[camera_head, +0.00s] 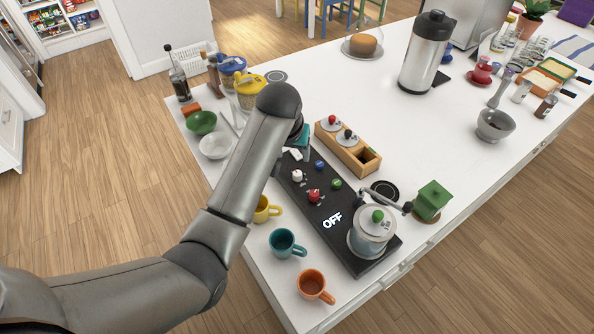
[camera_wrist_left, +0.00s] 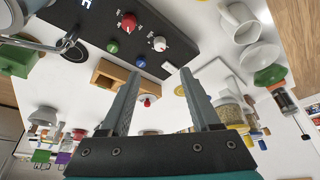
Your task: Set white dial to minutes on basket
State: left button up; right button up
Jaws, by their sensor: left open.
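The white dial (camera_head: 297,176) is a small round knob on a black control panel (camera_head: 345,238) whose display reads OFF. It also shows in the left wrist view (camera_wrist_left: 159,44), with small marks around it that are too small to read. Red (camera_head: 314,195), green (camera_head: 337,184) and blue (camera_head: 319,165) knobs sit beside it. My left gripper (camera_wrist_left: 160,76) is open and empty, apart from the white dial. In the head view it is mostly hidden behind my arm, near the panel's far end. My right gripper is not in view.
A glass pot (camera_head: 373,232) with a green knob stands on the panel's near end. A wooden box (camera_head: 347,150) with lidded compartments is beside the panel. Yellow, teal (camera_head: 286,243) and orange (camera_head: 314,286) mugs line the near edge. A white bowl (camera_head: 215,145) stands left of my arm.

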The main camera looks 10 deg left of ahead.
aim_at(298, 173)
pick_arm(q)
jog(key=b+x, duration=0.2)
jog(key=x, duration=1)
jog(key=shift+w+f+b, duration=0.15)
jog(key=shift+f+b, duration=0.15)
jog(key=shift+f, duration=0.1)
jog(key=shift+b+x, duration=0.4)
jog(key=shift+x, duration=0.6)
grip_shut()
